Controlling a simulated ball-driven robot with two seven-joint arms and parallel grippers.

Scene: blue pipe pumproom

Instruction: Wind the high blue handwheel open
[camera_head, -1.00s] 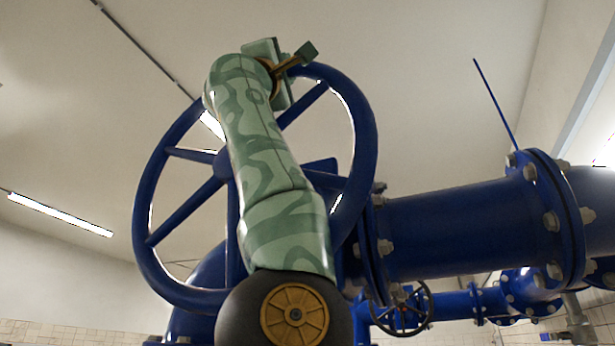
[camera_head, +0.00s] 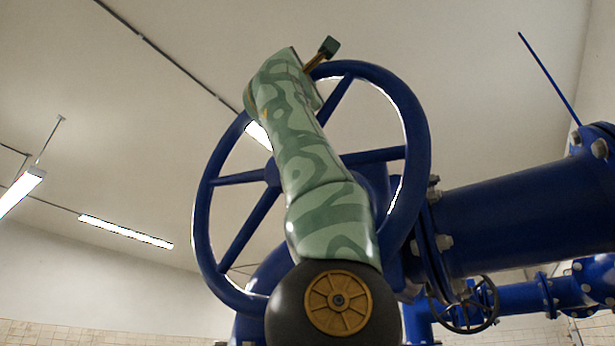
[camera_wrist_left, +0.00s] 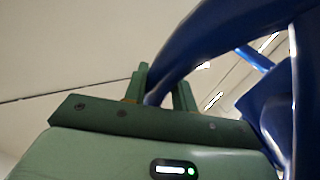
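The high blue handwheel (camera_head: 420,150) fills the middle of the head view, a large spoked ring tilted towards me. My left arm, in green camouflage, rises in front of it and hides its hub and part of its spokes. My left gripper (camera_head: 319,62) is at the top of the rim, left of the upper-right spoke; one finger shows above the rim and the rest is hidden. In the left wrist view, the handwheel's rim (camera_wrist_left: 205,45) passes between the two green fingers of the left gripper (camera_wrist_left: 162,92), which are closed around it. My right gripper is not in view.
A thick blue flanged pipe (camera_head: 500,225) runs right from behind the wheel. A smaller dark handwheel (camera_head: 467,305) sits low at right. A thin blue rod (camera_head: 548,75) stands at upper right. Open space lies left of the wheel.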

